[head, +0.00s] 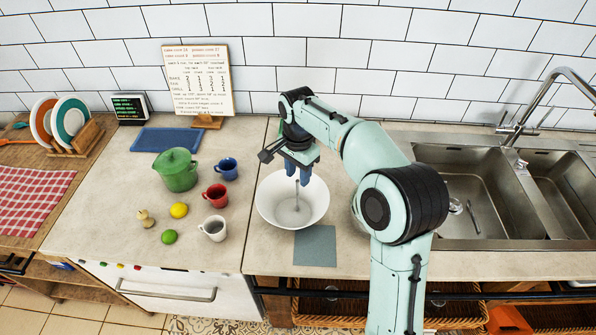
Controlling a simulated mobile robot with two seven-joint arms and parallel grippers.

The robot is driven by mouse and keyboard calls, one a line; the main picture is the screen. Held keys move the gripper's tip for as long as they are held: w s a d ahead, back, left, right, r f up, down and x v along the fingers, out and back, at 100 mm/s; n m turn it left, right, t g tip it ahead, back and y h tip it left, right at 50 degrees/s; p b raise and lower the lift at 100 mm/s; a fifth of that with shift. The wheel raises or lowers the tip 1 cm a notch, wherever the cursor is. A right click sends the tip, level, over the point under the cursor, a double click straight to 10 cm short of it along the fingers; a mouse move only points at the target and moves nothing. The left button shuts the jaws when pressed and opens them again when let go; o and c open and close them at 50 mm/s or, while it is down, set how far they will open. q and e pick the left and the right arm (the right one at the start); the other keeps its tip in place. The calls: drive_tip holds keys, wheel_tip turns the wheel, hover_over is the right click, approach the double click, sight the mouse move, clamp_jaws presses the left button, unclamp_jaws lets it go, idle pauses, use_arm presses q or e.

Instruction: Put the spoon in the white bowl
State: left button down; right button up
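The white bowl (270,205) stands on the counter left of the sink. My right gripper (298,181) is directly above the bowl, pointing down, with its dark blue fingertips at about the height of the far rim in the picture. The spoon (297,199) shows as a thin grey upright shape below and between the fingertips, with its lower end over the inside of the bowl. I cannot tell whether the fingers grip its handle or whether it rests on the bowl. My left gripper is not in view.
A grey square mat (315,246) lies in front of the bowl. A double sink (478,170) with a tall faucet (535,105) is at the right. A green pot (176,172), a red mug (215,195), a blue mug (227,168) and a white mug (213,229) stand left.

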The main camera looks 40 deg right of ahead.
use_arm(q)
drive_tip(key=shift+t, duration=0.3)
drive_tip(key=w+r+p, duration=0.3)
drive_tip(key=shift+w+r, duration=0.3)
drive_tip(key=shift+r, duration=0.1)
use_arm(e)
wheel_tip(320, 180, up, 13)
drive_tip(key=shift+r, duration=0.2)
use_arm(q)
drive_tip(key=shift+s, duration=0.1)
